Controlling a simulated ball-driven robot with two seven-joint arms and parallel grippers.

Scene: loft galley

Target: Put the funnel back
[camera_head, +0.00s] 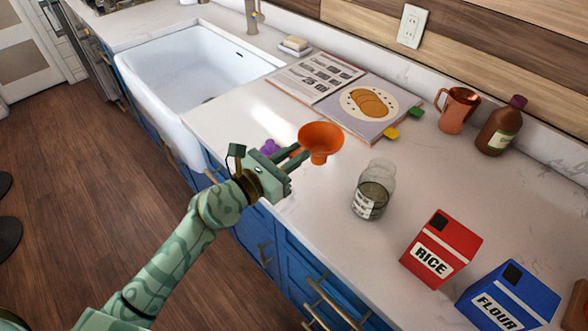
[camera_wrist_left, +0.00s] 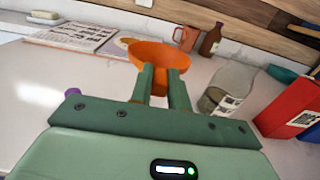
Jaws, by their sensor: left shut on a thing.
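An orange funnel (camera_head: 320,138) is held wide mouth up, its spout end at my left gripper (camera_head: 300,157), above the counter near its front edge. In the left wrist view the funnel (camera_wrist_left: 150,51) sits at the fingertips of my left gripper (camera_wrist_left: 162,75), which is shut on it; the fingers partly hide it. A clear glass jar (camera_head: 374,190) with a label and greyish contents stands on the counter right of the funnel, apart from it. The jar also shows in the left wrist view (camera_wrist_left: 234,85). My right gripper is not in view.
A red rice box (camera_head: 440,248) and blue flour box (camera_head: 508,297) stand to the right. A copper mug (camera_head: 458,110), brown bottle (camera_head: 500,128) and open book (camera_head: 345,92) are at the back. A small purple thing (camera_head: 268,146) is by my gripper. The white sink (camera_head: 200,75) is left.

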